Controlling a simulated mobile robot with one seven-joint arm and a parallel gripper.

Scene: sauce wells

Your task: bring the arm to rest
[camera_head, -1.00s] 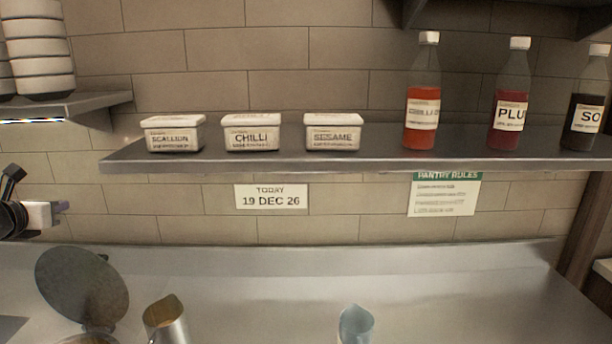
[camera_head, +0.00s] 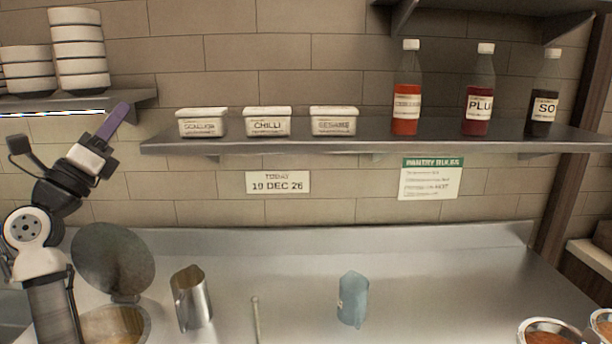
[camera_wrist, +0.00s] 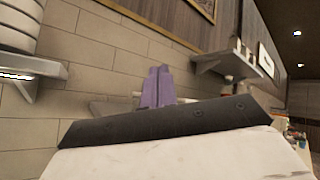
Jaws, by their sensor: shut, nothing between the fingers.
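My gripper (camera_head: 114,121) is at the left of the head view, raised in front of the tiled wall, with its purple fingers pointing up and to the right. The fingers are together with nothing between them. In the wrist view the purple fingers (camera_wrist: 157,88) stand side by side, clear of any object. My gripper shows near the right end of the left shelf (camera_head: 140,97), and I cannot tell how far in front of it.
The long shelf (camera_head: 360,140) holds labelled tubs (camera_head: 267,122) and sauce bottles (camera_head: 406,95). Bowls (camera_head: 78,50) are stacked on the left shelf. A metal jug (camera_head: 191,298), a blue jug (camera_head: 352,299) and an open round lid (camera_head: 113,260) are on the counter. The counter's middle is largely clear.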

